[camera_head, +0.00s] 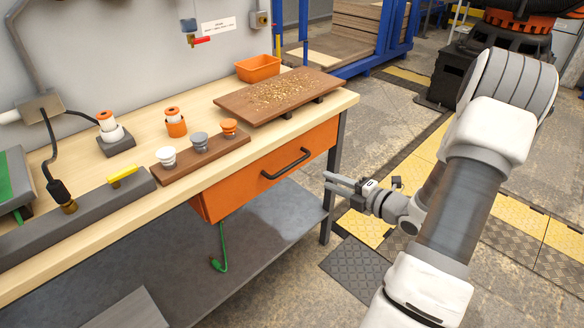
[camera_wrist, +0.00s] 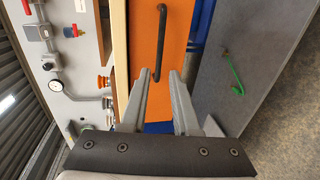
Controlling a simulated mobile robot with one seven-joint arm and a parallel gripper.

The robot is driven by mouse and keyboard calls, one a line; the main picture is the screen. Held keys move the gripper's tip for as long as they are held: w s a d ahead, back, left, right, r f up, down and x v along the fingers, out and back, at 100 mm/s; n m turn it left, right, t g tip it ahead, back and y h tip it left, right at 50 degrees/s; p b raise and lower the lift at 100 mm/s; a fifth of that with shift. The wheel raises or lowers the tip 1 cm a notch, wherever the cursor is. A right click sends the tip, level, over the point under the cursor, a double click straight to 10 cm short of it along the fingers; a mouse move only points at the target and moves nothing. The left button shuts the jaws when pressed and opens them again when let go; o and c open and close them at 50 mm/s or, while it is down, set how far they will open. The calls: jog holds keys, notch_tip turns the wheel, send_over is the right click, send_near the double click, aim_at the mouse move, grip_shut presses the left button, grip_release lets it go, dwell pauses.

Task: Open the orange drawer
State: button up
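The orange drawer (camera_head: 228,193) is under the wooden bench top and looks shut in the head view. Its front carries a dark bar handle (camera_head: 287,164). My gripper (camera_head: 328,181) is to the right of the handle, apart from it, with its two fingers separated. In the wrist view the drawer front (camera_wrist: 143,35) fills the upper middle, and the handle (camera_wrist: 160,43) stands ahead of the fingertips. My gripper (camera_wrist: 160,78) is open there, with nothing between its fingers.
The bench top (camera_head: 205,187) holds a brown board (camera_head: 235,107) with chips, an orange bin (camera_head: 258,68) and a rack of knobs (camera_head: 175,172). A bench leg (camera_head: 331,210) stands near my gripper.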

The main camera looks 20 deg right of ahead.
aim_at(294, 166)
jog(key=b+x, duration=0.2)
jog(key=x, duration=1.3)
jog(key=shift+w, duration=0.15)
grip_shut()
jog(key=shift+r, duration=0.1)
dwell(0.7)
